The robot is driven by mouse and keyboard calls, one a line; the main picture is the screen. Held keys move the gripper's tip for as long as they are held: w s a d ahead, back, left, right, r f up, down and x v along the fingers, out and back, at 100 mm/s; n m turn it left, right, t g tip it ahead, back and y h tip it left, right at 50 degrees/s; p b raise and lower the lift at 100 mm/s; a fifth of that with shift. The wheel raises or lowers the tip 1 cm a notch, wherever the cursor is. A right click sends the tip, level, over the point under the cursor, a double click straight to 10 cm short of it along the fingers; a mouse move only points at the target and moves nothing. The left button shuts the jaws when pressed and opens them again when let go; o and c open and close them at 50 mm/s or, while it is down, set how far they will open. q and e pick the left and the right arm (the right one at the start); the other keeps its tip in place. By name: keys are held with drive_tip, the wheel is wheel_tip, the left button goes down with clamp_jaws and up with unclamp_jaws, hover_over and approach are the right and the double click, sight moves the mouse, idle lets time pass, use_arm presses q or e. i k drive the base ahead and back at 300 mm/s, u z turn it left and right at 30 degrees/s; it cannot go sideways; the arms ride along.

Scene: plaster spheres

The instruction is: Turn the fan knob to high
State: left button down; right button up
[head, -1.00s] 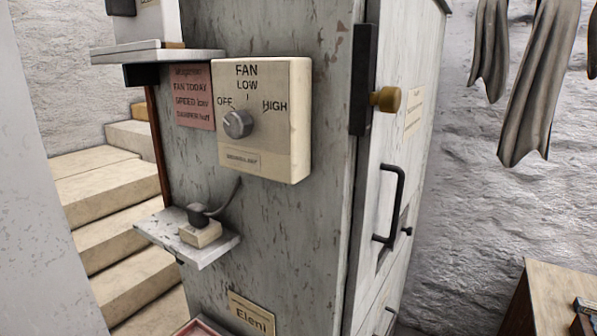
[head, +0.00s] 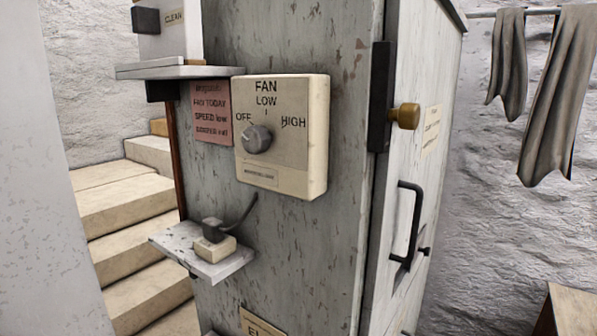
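The fan control box (head: 303,160) is cream-coloured and mounted on the side of a worn grey cabinet. Its face is marked FAN, with OFF at the left, LOW at the top and HIGH at the right. The round grey fan knob (head: 257,139) sits below these marks. Its pointer seems to be toward the upper left, near OFF. Neither of my grippers is in view.
A small shelf (head: 197,262) below the box holds a cream block with a dark lever. An upper shelf (head: 172,73) and a pink note (head: 211,112) are at left. The cabinet door has a brass knob (head: 405,116) and black handle (head: 407,225). Stone steps (head: 125,205) rise at left.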

sight(256, 140)
drive_tip(key=k, duration=1)
drive_tip(key=u, duration=1.45)
drive_tip(key=i, duration=1.15)
drive_tip(key=z, duration=2)
